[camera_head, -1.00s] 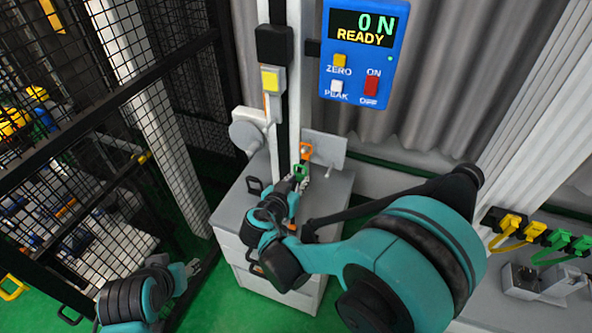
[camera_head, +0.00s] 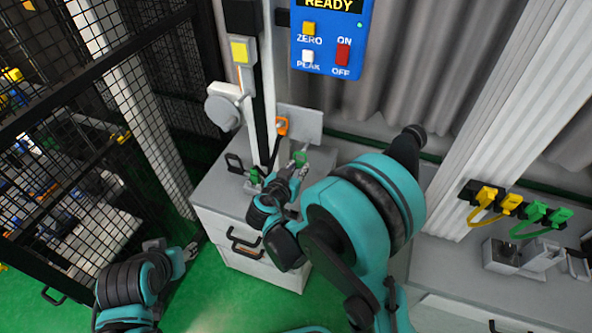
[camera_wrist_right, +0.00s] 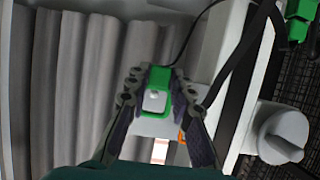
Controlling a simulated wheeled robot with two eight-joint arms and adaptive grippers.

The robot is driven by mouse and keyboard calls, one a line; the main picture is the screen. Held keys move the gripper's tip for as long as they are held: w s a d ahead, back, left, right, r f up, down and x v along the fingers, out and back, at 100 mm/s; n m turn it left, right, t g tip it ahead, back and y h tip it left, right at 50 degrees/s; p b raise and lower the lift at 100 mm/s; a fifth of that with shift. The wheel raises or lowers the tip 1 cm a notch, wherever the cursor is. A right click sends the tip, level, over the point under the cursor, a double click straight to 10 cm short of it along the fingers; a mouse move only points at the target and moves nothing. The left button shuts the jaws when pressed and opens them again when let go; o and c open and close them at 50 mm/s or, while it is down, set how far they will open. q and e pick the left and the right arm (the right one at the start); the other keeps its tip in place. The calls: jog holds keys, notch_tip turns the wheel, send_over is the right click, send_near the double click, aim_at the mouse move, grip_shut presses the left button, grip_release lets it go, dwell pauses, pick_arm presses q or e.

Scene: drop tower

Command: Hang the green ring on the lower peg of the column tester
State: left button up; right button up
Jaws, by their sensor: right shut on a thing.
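The green ring (camera_head: 301,158) is at the fingertips of my right gripper (camera_head: 297,170), which is shut on it. In the right wrist view the ring (camera_wrist_right: 158,82) sits upright between the two fingers, and a pale rounded piece shows in its opening; I cannot tell if that is a peg. The column tester (camera_head: 258,105) rises just left of the held ring. An orange piece (camera_head: 282,126) is on the column side, above and left of the ring. The lower peg is not clearly distinguishable. My left gripper (camera_head: 190,252) is low at left, apart from the tester; its fingers are too small to judge.
A green piece (camera_head: 254,176) sits at the column foot on the grey cabinet (camera_head: 215,190). A blue display box (camera_head: 332,40) is above. A black mesh cage (camera_head: 100,75) stands at left. Yellow and green clips (camera_head: 510,206) hang on a rail at right.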

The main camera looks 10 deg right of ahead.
jog(key=x, duration=0.2)
jog(key=r+x, duration=0.1)
jog(key=x, duration=0.2)
jog(key=shift+w+d+f+b, duration=0.1)
jog(key=shift+w+d+b, duration=0.2)
jog(key=shift+w+b, duration=0.1)
dwell(0.3)
dwell(0.6)
dwell(0.4)
jog(key=o, duration=0.7)
